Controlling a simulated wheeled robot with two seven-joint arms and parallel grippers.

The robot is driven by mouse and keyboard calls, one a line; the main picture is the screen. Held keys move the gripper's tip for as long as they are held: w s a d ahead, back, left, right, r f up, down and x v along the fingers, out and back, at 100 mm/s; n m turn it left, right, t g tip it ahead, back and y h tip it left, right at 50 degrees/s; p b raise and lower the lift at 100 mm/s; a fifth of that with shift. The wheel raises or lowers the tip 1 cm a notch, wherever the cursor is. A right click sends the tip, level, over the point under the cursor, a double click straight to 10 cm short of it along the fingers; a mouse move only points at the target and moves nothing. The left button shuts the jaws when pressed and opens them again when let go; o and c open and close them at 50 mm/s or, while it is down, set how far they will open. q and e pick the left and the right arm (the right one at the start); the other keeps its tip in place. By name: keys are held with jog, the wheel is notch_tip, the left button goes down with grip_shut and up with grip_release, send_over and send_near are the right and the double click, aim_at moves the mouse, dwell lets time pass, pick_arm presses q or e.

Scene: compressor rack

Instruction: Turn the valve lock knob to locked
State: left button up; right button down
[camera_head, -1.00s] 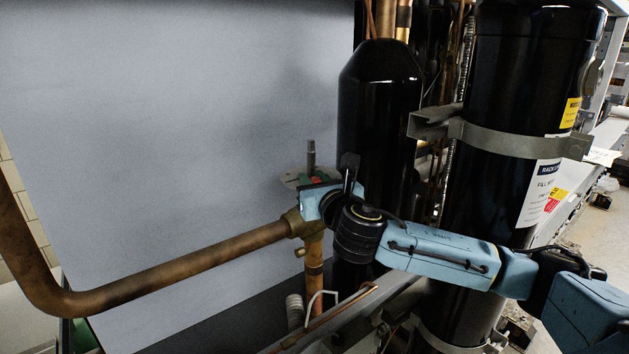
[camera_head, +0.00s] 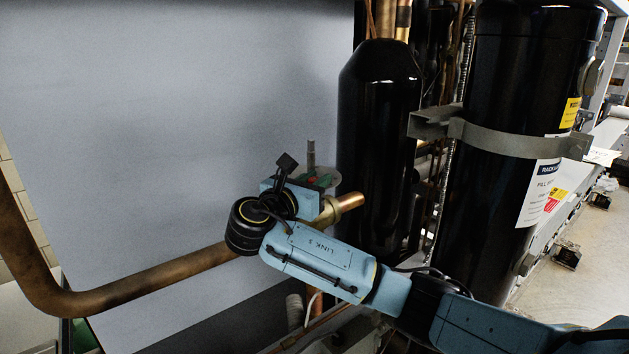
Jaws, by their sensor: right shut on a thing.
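The valve is a brass body (camera_head: 327,212) with a short copper stub pointing right, joined to the thick copper pipe. Above it is a round plate (camera_head: 322,179) with green and red marks, and a grey upright stem (camera_head: 311,153) rises there. My right gripper (camera_head: 297,197) is at the valve, just in front of and left of the plate. It is shut on the valve lock knob; the knob and the fingertips are mostly hidden by my blue gripper body and black wrist. My left gripper is out of view.
A thick copper pipe (camera_head: 150,280) runs from the left to the valve. A black cylinder (camera_head: 378,140) stands close to its right, and a larger strapped black tank (camera_head: 515,90) stands further right. A big grey panel (camera_head: 170,120) is behind.

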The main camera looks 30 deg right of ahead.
jog(key=m+g+h, duration=0.1)
jog(key=m+g, duration=0.1)
jog(key=g, duration=0.1)
jog(key=m+g, duration=0.2)
jog(key=g, duration=0.1)
jog(key=shift+h, duration=0.4)
jog(key=shift+m+g, duration=1.1)
jog(key=shift+g, duration=0.6)
jog(key=shift+m+g, duration=0.3)
jog(key=shift+g, duration=0.2)
jog(key=c, duration=1.2)
grip_release()
jog(key=shift+d, duration=0.1)
jog(key=shift+c, duration=0.2)
